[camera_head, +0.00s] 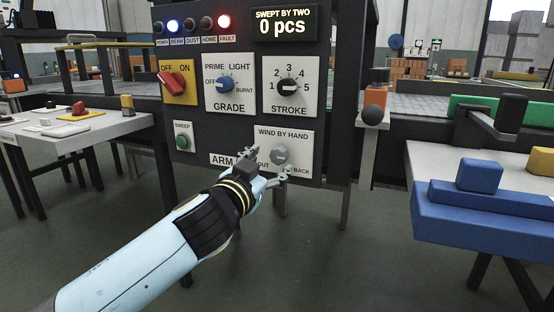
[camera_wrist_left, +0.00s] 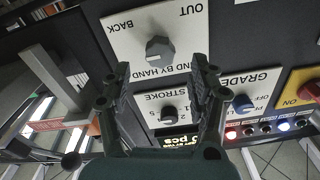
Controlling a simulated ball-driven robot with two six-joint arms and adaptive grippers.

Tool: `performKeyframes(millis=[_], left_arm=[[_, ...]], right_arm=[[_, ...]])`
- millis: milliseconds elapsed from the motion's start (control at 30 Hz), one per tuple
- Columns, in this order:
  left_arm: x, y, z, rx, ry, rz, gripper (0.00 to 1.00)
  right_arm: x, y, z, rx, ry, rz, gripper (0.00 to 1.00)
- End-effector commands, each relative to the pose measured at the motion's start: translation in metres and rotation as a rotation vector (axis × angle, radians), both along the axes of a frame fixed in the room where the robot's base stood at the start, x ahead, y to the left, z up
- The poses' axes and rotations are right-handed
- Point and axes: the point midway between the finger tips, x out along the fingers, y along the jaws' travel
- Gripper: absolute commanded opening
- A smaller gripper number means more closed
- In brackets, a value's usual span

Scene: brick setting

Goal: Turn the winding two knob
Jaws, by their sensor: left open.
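The winding knob (camera_head: 280,155) is a grey faceted knob on the white "WIND BY HAND" plate (camera_head: 298,138), low on the dark panel, between OUT and BACK. In the left wrist view, upside down, the grey knob (camera_wrist_left: 159,48) shows beyond and between the fingertips. My left gripper (camera_head: 270,162) is open in front of the plate. One finger is at the knob's left and the other below it. In the left wrist view the open fingers (camera_wrist_left: 160,68) have nothing between them, and a gap to the knob seems to remain. My right gripper is not in view.
Above are the black STROKE knob (camera_head: 288,87), blue GRADE knob (camera_head: 225,84) and red OFF/ON switch (camera_head: 173,82). A green SWEEP button (camera_head: 182,142) is at the left. The display (camera_head: 284,23) reads 0 pcs. A blue stepped block (camera_head: 480,215) stands at right.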

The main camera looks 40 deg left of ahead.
Motion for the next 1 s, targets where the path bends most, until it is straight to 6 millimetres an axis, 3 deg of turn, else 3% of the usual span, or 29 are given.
performKeyframes(millis=[100, 300, 667, 1000], left_arm=[[0.023, 0.006, 0.001, 0.0, -0.001, 0.001, 0.6], [0.045, 0.011, -0.001, -0.001, 0.002, 0.0, 0.6], [0.05, 0.012, -0.001, -0.001, 0.002, 0.0, 0.59], [0.05, 0.012, -0.002, -0.001, 0.002, -0.001, 0.14]], right_arm=[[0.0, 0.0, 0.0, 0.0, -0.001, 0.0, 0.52], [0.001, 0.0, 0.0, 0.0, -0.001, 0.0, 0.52], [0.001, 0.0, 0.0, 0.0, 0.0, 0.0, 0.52], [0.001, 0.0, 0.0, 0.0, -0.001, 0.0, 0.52]])
